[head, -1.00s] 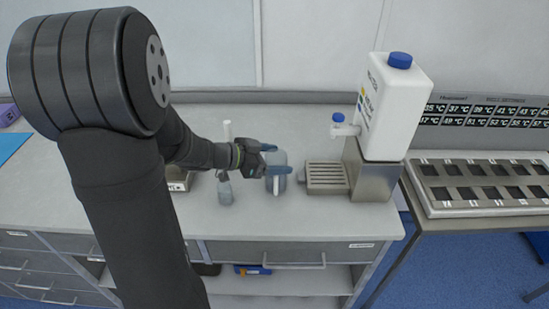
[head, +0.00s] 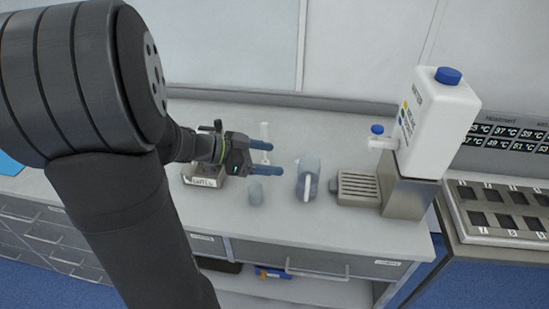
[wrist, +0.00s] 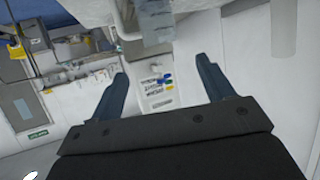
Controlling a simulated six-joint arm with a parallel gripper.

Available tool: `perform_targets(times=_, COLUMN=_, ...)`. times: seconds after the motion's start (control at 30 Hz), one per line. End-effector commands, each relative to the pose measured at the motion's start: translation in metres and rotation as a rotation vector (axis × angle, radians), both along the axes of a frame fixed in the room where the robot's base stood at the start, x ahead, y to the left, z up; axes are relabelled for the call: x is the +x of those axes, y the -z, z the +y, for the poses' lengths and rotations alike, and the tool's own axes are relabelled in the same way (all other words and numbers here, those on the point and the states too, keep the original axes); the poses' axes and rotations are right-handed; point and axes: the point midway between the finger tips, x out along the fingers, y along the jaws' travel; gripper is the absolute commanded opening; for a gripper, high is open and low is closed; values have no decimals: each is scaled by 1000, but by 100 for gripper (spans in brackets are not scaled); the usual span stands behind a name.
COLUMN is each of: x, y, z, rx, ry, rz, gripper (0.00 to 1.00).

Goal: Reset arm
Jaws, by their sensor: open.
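My gripper (head: 268,157) is open and empty, its two blue fingers pointing right above the grey worktop. The fingers (wrist: 168,88) also show spread apart in the wrist view, with nothing between them. A translucent jug (head: 311,170) with a white handle stands on the worktop to the right of the fingertips, apart from them. My arm covers part of the left side of the worktop.
A small labelled device (head: 203,176) sits under my wrist. A slotted heating block (head: 500,213) is at right. The front right worktop is clear.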

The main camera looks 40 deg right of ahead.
Motion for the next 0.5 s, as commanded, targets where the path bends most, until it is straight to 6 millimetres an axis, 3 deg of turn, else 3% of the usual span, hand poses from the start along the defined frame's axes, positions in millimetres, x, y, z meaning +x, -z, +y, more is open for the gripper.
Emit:
perform_targets(times=0.33, x=-1, y=1, z=-2, rx=0, ry=1, rz=0, gripper=74)
perform_targets(times=0.5, x=-7, y=7, z=-15, rx=0, ry=4, rz=1, gripper=74)
